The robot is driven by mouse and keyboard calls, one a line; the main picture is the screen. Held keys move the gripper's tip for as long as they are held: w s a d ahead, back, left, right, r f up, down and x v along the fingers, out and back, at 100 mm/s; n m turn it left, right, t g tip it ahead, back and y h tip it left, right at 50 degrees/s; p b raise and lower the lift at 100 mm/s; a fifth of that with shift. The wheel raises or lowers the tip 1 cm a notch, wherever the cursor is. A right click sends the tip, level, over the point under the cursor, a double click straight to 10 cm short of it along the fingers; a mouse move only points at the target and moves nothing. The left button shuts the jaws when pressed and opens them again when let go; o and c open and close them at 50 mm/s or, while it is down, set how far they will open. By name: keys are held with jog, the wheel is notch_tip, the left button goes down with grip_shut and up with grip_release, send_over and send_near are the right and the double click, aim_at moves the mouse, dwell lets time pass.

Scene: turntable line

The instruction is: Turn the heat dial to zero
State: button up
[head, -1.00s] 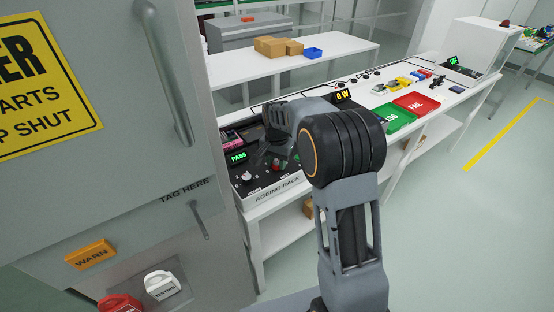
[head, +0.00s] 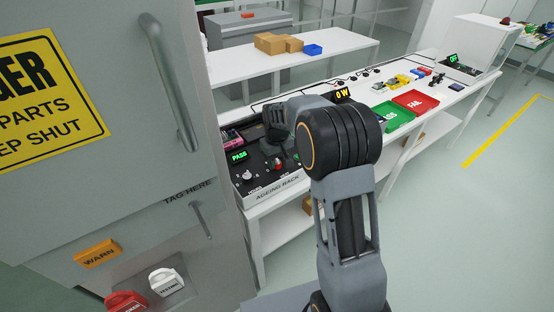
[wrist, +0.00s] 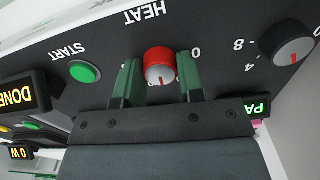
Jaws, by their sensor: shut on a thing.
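The heat dial (wrist: 160,62) is a red knob with a grey face, under the upside-down word HEAT in the wrist view. Its dark mark points toward the bottom of that picture; a 0 is printed to the dial's right. My gripper (wrist: 158,78) has one green-grey finger on each side of the dial and is shut on it. The fingers hide part of the panel around it. In the head view, the heat dial (head: 278,165) is a small red spot on the AGEING RACK panel (head: 262,186), and my gripper reaches down beside it, partly hidden by my arm.
A second knob (wrist: 288,42) with numbers and a green START button (wrist: 84,71) flank the heat dial. A lit PASS display (head: 239,156) stands on the rack. A tall grey cabinet (head: 120,180) with handles is close on the left. Green and red trays lie farther along the bench.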

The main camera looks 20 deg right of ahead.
aim_at(277, 161)
jog(key=n, duration=0.4)
jog(key=shift+n, duration=0.3)
jog(key=n, duration=0.4)
jog(key=shift+n+p, duration=0.3)
jog(key=shift+p, duration=0.1)
jog(key=n, duration=0.9)
jog(key=shift+n, duration=0.4)
jog(key=o, duration=0.9)
notch_tip(277, 161, up, 14)
jog(key=shift+f+p, duration=0.1)
jog(key=shift+p, duration=0.3)
